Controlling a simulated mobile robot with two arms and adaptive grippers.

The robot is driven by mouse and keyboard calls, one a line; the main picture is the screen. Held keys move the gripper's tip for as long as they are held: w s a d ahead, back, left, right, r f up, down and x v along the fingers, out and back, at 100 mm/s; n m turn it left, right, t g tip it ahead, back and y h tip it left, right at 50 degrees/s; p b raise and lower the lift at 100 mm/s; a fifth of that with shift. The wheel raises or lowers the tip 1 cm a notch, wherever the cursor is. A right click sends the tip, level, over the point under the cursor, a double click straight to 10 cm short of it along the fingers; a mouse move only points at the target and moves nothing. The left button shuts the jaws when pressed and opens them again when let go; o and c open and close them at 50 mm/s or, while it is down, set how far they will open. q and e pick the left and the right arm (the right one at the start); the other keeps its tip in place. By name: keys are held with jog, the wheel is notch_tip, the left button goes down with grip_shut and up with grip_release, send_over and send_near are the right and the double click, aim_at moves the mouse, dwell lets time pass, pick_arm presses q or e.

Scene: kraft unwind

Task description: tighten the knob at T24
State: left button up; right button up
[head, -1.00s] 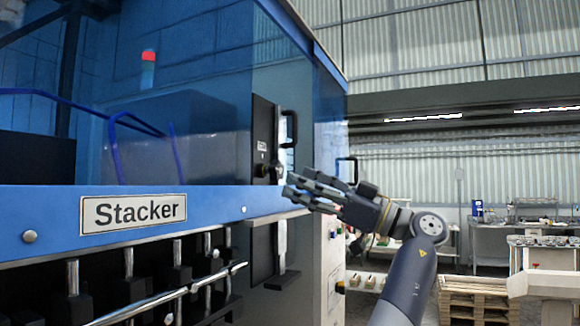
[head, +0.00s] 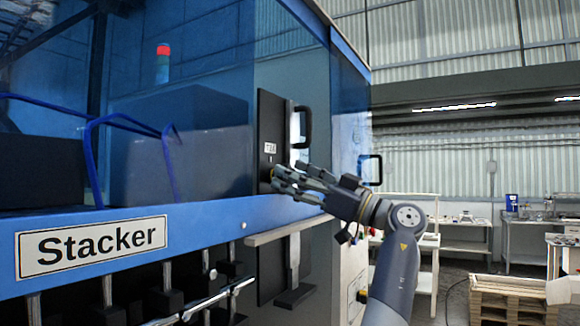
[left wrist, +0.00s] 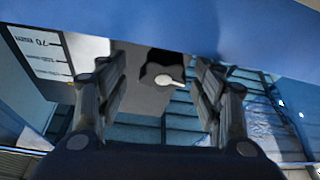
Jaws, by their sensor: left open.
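A dark upright panel (head: 275,115) on the machine carries a small white label (head: 270,148), too blurred to read surely. A small knob (head: 265,173) sits just below the label, partly hidden by my fingertips. My left gripper (head: 281,180) is open, its fingers pointing left at the knob. Whether they touch it cannot be told in the head view. In the left wrist view, a dark knob-like thing (left wrist: 163,66) with a pale tip lies between the open fingers, beyond their ends. My right gripper is out of view.
The blue Stacker beam (head: 200,225) runs below the knob. Black handles (head: 302,127) stand out right of the panel. A metal rail (head: 205,303) with rods lies lower down. Pallets (head: 505,298) and workbenches (head: 450,232) stand well off to the right.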

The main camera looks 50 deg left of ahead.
pick_arm(q)
jog(key=shift+s+a+r, duration=0.4)
jog(key=c, duration=1.1)
jog(key=shift+f+m+t+b, duration=0.15)
jog(key=shift+m+t+b, duration=0.4)
jog(key=shift+m, duration=0.35)
jog(key=shift+m+t+y+b, duration=0.5)
jog(key=shift+m+t, duration=0.05)
jog(key=shift+m, duration=0.65)
jog(key=shift+w+m+t+b, duration=0.1)
jog(key=shift+m+t+b, duration=0.25)
jog(key=shift+m+t, duration=0.65)
jog(key=shift+r+m, duration=0.2)
jog(key=shift+m, duration=0.9)
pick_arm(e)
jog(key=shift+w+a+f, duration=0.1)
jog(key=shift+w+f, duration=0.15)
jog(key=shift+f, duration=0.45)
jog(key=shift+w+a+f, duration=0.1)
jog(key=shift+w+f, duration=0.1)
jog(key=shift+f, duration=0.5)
